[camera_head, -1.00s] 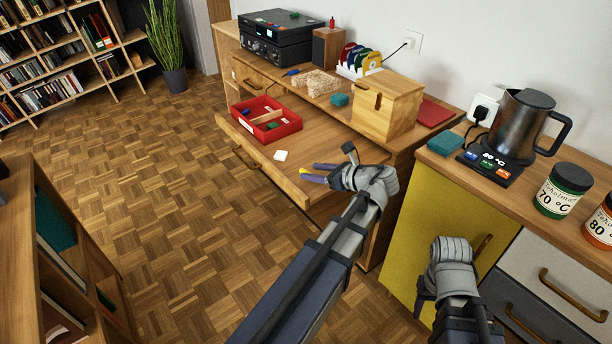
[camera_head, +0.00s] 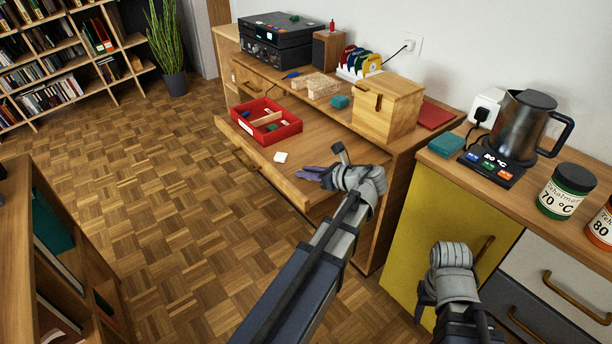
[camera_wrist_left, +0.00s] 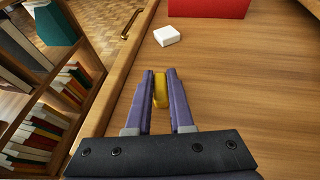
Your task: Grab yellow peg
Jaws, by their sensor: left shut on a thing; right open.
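The yellow peg (camera_wrist_left: 160,90) shows in the left wrist view between the purple fingers of my left gripper (camera_wrist_left: 160,84). The fingers are shut on it, low over the wooden drawer surface. I cannot tell whether the peg still touches the wood. In the head view my left gripper (camera_head: 312,174) is over the front right part of the pulled-out drawer (camera_head: 330,148), and the peg is hidden there. My right gripper (camera_head: 424,304) is in front of the yellow cabinet door, empty, with its fingers mostly hidden behind the wrist.
A red tray (camera_head: 291,128) and a small white block (camera_head: 281,157) lie in the drawer; the block also shows in the left wrist view (camera_wrist_left: 167,36). A wooden box (camera_head: 385,108) stands on the desk behind my left gripper. The drawer's front edge is close by.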

